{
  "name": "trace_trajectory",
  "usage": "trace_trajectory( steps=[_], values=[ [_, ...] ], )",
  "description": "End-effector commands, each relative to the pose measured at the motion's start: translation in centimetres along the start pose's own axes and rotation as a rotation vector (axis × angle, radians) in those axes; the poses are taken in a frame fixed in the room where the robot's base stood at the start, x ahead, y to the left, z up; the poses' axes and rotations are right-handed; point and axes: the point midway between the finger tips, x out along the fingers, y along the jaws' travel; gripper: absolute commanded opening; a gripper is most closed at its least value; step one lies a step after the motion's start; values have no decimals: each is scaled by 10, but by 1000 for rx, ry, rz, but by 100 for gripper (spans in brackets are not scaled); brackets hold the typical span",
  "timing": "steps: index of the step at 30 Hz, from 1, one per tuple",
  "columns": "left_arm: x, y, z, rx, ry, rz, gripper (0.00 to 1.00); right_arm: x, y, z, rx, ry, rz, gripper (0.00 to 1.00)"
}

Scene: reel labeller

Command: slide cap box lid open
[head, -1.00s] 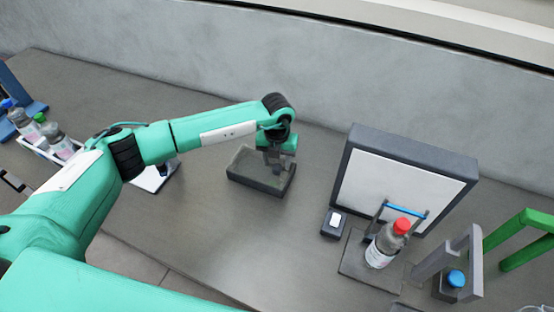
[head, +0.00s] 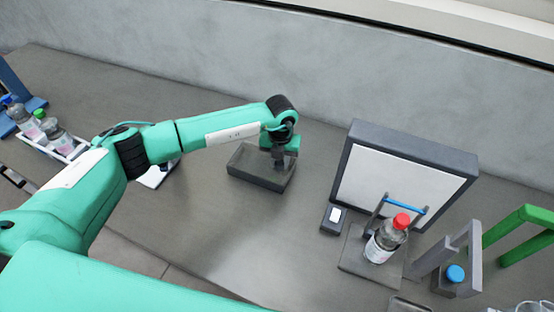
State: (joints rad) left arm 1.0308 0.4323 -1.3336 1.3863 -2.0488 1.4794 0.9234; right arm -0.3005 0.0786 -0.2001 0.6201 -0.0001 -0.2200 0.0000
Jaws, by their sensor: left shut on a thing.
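The dark grey cap box (head: 256,178) stands on the table left of the middle in the head view. Its lid (head: 250,160) is a greyish panel on top. My left gripper (head: 278,160) reaches down to the right end of the box and is shut on the lid there. The fingertips are small and partly hidden, so the exact grip and how far the lid stands open cannot be told. My right gripper is not in view.
A panel with a dark frame (head: 408,146) stands to the right. In front are a red-capped bottle (head: 385,240) and a small dark device (head: 333,218). A grey stand, a blue cap (head: 456,274) and a green frame (head: 520,222) are further right. Bottles (head: 54,134) stand far left.

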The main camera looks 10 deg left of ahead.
Motion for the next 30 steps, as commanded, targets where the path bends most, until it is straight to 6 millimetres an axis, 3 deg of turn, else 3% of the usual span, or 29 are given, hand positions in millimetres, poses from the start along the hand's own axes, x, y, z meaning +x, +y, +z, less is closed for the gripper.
trace_trajectory(
  steps=[6, 12, 24, 25, 28, 30],
  values=[
    [5, -61, -12, 9, -3, -6, 0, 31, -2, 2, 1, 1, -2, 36],
    [2, -97, -18, 5, -3, -4, 0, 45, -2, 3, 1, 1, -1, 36],
    [-2, -104, -20, 2, -3, -3, 0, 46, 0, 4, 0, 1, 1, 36],
    [-2, -104, -20, 2, -3, -3, 30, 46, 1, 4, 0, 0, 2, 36],
    [-2, -104, -20, 2, -3, -3, 49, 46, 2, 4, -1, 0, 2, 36],
    [-1, -104, -20, 2, -2, -2, 49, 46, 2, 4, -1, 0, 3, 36]
  ],
)
